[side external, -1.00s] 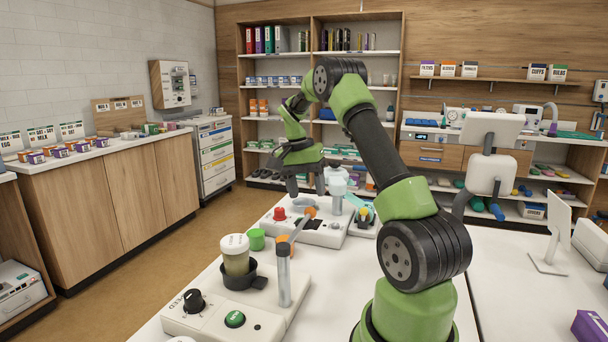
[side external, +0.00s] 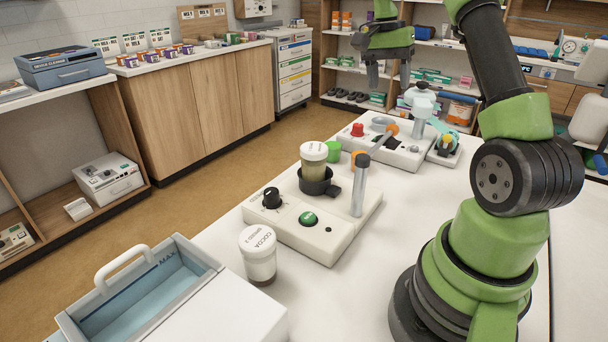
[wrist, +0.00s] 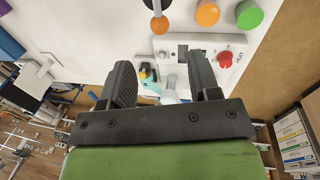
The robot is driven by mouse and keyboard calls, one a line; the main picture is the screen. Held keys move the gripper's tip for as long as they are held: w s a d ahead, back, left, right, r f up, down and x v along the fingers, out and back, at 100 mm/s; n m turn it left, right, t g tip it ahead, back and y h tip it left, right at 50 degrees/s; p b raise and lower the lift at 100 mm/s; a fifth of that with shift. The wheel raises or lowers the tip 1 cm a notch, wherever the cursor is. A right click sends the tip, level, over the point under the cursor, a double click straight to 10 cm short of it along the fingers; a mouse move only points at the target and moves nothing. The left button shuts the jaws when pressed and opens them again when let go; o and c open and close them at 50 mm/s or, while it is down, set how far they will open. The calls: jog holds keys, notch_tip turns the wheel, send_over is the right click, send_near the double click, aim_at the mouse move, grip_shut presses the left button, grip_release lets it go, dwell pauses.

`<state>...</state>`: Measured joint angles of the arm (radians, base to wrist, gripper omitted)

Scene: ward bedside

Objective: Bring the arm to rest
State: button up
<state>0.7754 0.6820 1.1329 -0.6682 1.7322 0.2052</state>
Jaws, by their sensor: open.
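My arm reaches out over the white table (side external: 345,290), and my gripper (side external: 387,78) hangs high above the far bench device (side external: 375,160) in the side external view. In the wrist view my gripper (wrist: 163,68) shows two dark fingers spread apart with nothing held between them. The far device (wrist: 186,50), with its red knob (wrist: 225,59), lies beyond the fingertips.
A nearer device (side external: 320,235) holds a lidded cup (side external: 312,178) in a dark ring beside a metal post (side external: 359,190). A second lidded cup (side external: 258,253) stands in front of it. An open blue-lined bin (side external: 140,300) is at lower left. The aisle floor is clear.

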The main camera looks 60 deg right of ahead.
jog(key=w+a+r+n+t, duration=0.2)
jog(key=a+r+n, duration=0.3)
jog(key=a, duration=0.5)
jog(key=s+a+n+t+y, duration=0.1)
jog(key=s+a+n+t, duration=0.2)
jog(key=s+a, duration=0.3)
jog(key=s+a+r+n+t+y, duration=0.1)
jog(key=s+a+n+t, duration=0.3)
jog(key=a, duration=1)
jog(key=shift+s+r+n, duration=0.25)
jog(key=shift+s+n, duration=0.25)
jog(key=shift+s, duration=0.6)
